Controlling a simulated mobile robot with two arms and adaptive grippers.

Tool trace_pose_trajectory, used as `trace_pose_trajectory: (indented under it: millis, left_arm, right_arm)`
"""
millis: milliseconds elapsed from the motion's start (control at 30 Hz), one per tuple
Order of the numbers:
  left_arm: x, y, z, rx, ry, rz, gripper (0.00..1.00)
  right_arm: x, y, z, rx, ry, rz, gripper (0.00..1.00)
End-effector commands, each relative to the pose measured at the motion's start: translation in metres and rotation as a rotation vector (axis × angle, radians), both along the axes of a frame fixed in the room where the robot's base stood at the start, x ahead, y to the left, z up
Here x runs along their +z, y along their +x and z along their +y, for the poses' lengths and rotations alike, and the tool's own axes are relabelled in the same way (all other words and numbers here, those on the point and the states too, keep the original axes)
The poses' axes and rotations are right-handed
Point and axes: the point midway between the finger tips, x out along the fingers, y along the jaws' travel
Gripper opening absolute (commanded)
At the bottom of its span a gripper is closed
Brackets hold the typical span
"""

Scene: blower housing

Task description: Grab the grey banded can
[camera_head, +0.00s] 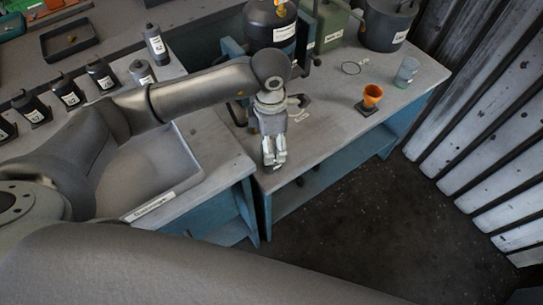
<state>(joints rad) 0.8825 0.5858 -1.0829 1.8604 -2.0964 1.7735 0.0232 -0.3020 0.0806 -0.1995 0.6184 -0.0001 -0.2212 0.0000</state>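A small grey can-like container (142,72) with a pale label stands at the left, at the end of a row of dark labelled bottles. It is the closest match to the grey banded can, but its band is too small to make out. My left arm reaches across from the left. My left gripper (274,158) points toward the near edge of the bench, with its two fingers close together and nothing seen between them. It is well to the right of the grey container. My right gripper is out of view.
Dark labelled bottles (67,90) line the left bench. A black tray (69,41) lies behind them. An orange cup (371,96) and a clear glass (406,72) stand on the right bench (330,125).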

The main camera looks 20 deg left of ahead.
Motion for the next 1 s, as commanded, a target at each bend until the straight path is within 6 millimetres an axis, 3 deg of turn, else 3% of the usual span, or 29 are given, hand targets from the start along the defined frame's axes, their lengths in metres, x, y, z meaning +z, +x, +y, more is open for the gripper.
trace_pose_trajectory:
  millis: [233, 500, 767, 1000]
  left_arm:
    - [-0.020, 0.001, 0.000, 0.002, 0.001, 0.003, 0.75]
    - [-0.058, 0.004, 0.000, 0.001, 0.000, 0.001, 0.75]
    - [-0.062, 0.005, -0.001, -0.001, 0.000, -0.002, 0.75]
    - [-0.062, 0.005, 0.000, 0.000, 0.000, -0.001, 0.48]
  right_arm:
    - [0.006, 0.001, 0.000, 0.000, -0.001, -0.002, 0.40]
    - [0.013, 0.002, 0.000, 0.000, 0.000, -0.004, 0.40]
    - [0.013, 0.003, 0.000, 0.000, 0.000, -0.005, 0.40]
    - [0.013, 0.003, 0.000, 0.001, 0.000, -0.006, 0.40]
